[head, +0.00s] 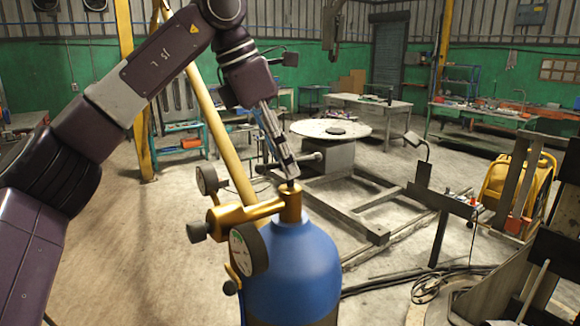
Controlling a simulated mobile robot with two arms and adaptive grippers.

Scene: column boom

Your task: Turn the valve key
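A blue gas cylinder (300,268) stands upright at the bottom centre, with a brass valve (290,205) on top. A dark valve key (291,185) rises from the top of the valve; only its short lower stem shows clearly. My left gripper (289,171) comes down from above, its fingers close together around the upper part of the key. A brass regulator with a white-faced gauge (248,249) and a second gauge (207,180) sticks out to the left of the valve. My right gripper is not in view.
A yellow slanted pole (219,130) rises behind my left arm. Cables (425,284) lie on the floor at right. Workbenches (371,107) line the back; the left floor is open.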

